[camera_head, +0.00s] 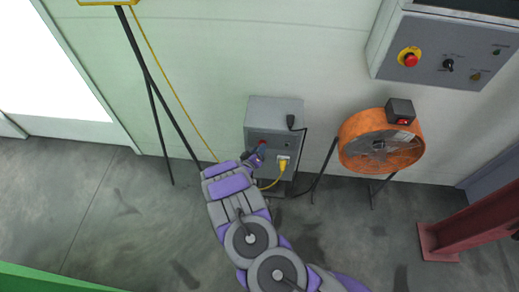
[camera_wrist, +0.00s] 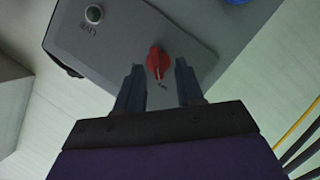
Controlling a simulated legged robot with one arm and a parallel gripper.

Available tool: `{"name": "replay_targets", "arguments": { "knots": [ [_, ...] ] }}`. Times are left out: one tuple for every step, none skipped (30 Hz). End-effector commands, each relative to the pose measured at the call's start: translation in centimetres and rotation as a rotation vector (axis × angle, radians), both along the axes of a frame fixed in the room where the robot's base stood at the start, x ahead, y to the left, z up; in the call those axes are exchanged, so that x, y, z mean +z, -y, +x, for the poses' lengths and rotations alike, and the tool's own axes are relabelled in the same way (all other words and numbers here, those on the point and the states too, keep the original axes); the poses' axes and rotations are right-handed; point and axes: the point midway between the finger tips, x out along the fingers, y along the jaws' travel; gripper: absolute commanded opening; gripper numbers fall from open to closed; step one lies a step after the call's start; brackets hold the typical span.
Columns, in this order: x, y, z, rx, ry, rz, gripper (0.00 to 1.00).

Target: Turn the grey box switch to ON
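The grey box (camera_head: 274,108) stands low against the wall, near the middle of the head view. Its grey face (camera_wrist: 110,40) fills the upper part of the wrist view. A red rotary switch (camera_wrist: 158,62) sits on that face, with a small label beside it that I cannot read. My gripper (camera_wrist: 160,80) is open, with one dark finger on each side of the red switch and visible gaps between. In the head view my gripper (camera_head: 255,156) is at the front of the box and hides part of it.
A yellow plug and cord (camera_head: 282,164) and a black plug (camera_head: 291,122) are at the box. An orange fan (camera_head: 380,142) stands to the right. A control panel (camera_head: 440,52) with a red button is above it. A thin stand (camera_head: 150,80) is left.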

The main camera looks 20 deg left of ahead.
Motion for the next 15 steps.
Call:
{"name": "replay_targets", "arguments": {
  "knots": [
    [-0.2, 0.1, 0.5, -0.001, 0.002, 0.001, 0.37],
    [-0.3, 0.1, 0.8, -0.001, 0.002, 0.001, 0.37],
    [-0.3, 0.1, 1.1, -0.001, 0.002, 0.002, 0.37],
    [-0.3, 0.1, 1.3, -0.001, 0.002, 0.002, 0.37],
    [-0.3, 0.1, 1.5, -0.001, 0.002, 0.002, 0.37],
    [-0.4, 0.1, 1.7, 0.000, 0.002, 0.002, 0.37],
    [-0.4, 0.1, 1.7, 0.000, 0.002, 0.002, 0.37],
    [-0.4, 0.1, 1.8, 0.000, 0.002, 0.002, 0.37],
    [-0.4, 0.1, 1.8, 0.000, 0.001, 0.002, 0.37],
    [-0.4, 0.1, 1.9, 0.000, 0.001, 0.002, 0.37],
    [-0.4, 0.1, 1.9, 0.000, 0.001, 0.002, 0.37],
    [-0.4, 0.1, 1.9, 0.000, 0.001, 0.002, 0.37],
    [-0.4, 0.1, 1.9, 0.000, 0.001, 0.001, 0.37],
    [-0.4, 0.1, 1.8, 0.000, 0.001, 0.001, 0.37],
    [-0.4, 0.1, 1.8, 0.000, 0.001, 0.001, 0.37]
  ]
}}
